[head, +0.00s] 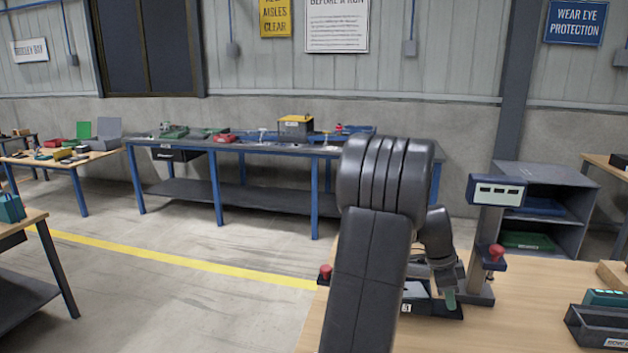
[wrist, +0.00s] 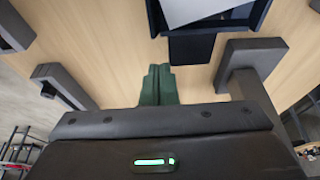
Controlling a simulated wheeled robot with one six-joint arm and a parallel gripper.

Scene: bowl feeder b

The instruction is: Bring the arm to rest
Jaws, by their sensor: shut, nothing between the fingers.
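My gripper (head: 450,300) hangs at the end of my bent dark arm, low over the wooden table (head: 535,305) in the head view. In the wrist view its two green fingers lie together (wrist: 158,84), shut with nothing between them. A dark tray (head: 440,312) with a label sits below the gripper, partly hidden by my arm. I cannot tell whether the fingertips touch it. In the wrist view a dark box (wrist: 245,15) with a light grey plate in it lies beyond the fingertips.
A post with a display (head: 497,191) and a red button (head: 495,252) stands close right of the gripper. Another red knob (head: 325,271) shows left of my arm. A dark bin (head: 600,325) is at the right. A long workbench (head: 215,147) stands behind; floor at left is open.

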